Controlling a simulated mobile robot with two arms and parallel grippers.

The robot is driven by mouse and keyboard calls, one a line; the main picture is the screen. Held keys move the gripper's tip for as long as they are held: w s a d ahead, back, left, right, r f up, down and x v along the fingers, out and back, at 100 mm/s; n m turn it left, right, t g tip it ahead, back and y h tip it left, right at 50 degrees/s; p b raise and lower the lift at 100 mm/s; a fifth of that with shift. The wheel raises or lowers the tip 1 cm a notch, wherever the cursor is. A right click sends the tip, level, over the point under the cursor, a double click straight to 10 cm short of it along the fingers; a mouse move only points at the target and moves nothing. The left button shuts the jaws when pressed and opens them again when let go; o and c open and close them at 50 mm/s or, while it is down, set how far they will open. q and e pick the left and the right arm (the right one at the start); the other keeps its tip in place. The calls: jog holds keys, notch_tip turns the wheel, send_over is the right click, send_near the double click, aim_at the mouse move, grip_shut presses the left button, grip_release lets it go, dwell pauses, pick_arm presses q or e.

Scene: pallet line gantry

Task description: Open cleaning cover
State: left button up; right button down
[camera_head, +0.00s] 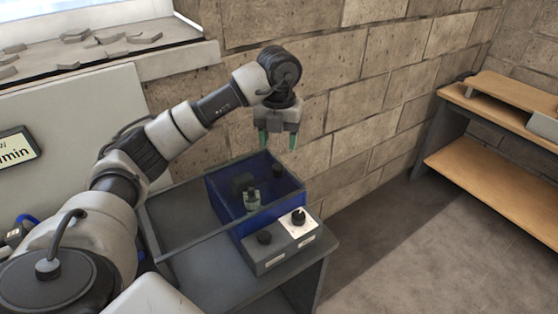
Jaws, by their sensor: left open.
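A blue, see-through box-shaped cover (226,196), which I take for the cleaning cover, stands on the right part of a dark grey bench (190,212) by the brick wall. Inside or behind its blue walls show a dark block and a small pale green-grey fitting (252,201). I cannot tell whether the cover is shut. My left gripper (278,141) hangs above the back right of the cover, fingers pointing down. Its greenish fingertips are apart with nothing between them, and it appears clear of the cover. My right gripper is out of view.
Two small control boxes, one grey (270,264) and one white (299,237), each with a black knob, sit in front of the cover. The brick wall (370,80) rises close behind. A wooden shelf unit (490,170) stands right, with free floor (400,245) between.

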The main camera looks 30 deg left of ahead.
aim_at(277, 166)
pick_arm(q)
jog(key=shift+s+d+f, duration=0.1)
jog(key=shift+s+f, duration=0.15)
jog(key=shift+f, duration=0.65)
jog(key=f, duration=0.3)
jog(key=shift+w+a+f+p, duration=0.15)
jog(key=shift+a+f+p, duration=0.1)
jog(key=shift+p, duration=0.1)
notch_tip(277, 166, down, 3)
jog(key=shift+w, duration=0.1)
jog(key=shift+d+f, duration=0.1)
jog(key=shift+f, duration=0.1)
jog(key=c, duration=0.4)
grip_shut()
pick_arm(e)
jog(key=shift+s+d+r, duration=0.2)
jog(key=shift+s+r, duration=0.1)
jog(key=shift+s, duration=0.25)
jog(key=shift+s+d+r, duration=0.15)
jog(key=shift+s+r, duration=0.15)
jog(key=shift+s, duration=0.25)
